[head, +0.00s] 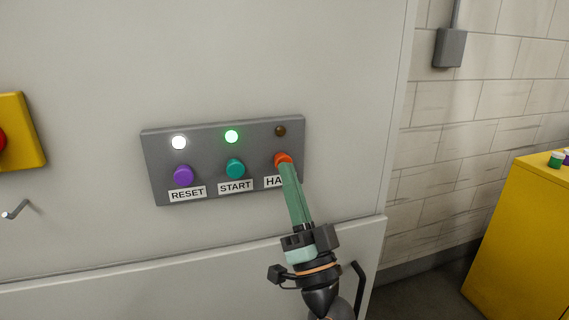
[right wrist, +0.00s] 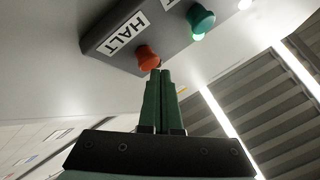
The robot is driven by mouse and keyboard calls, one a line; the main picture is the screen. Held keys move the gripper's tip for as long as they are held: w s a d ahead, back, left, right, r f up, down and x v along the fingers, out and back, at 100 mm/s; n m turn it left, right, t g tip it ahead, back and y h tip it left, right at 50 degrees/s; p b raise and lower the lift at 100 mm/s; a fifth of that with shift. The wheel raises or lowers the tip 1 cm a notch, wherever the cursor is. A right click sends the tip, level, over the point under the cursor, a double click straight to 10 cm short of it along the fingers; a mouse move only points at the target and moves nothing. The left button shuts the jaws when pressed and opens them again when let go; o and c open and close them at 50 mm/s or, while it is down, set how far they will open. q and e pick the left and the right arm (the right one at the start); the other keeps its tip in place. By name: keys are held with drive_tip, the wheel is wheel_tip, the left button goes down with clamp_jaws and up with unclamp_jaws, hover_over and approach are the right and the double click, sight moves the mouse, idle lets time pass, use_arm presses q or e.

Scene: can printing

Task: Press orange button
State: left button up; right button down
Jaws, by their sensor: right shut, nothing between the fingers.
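The orange button (head: 283,158) is at the right end of a grey control panel (head: 212,152), above a label that reads HALT in the right wrist view. My right gripper (head: 287,168) is shut and empty, with its green fingers pointing up at the button. In the head view its tips overlap the button's lower edge. In the right wrist view the fingertips (right wrist: 160,72) are at the button's (right wrist: 148,58) lower edge; I cannot tell whether they touch it. My left gripper is not in view.
A teal START button (head: 235,168) and a purple RESET button (head: 184,176) sit left of the orange one. White and green lamps are lit above them; the lamp (head: 280,131) above the orange button is dark. A yellow cabinet (head: 520,240) stands at right.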

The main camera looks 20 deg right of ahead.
drive_tip(key=shift+w, duration=0.85)
idle(0.7)
drive_tip(key=shift+s, duration=0.15)
idle(0.3)
drive_tip(key=shift+s, duration=1.1)
drive_tip(key=shift+p, duration=0.3)
drive_tip(key=s+p, duration=0.1)
drive_tip(key=s, duration=0.4)
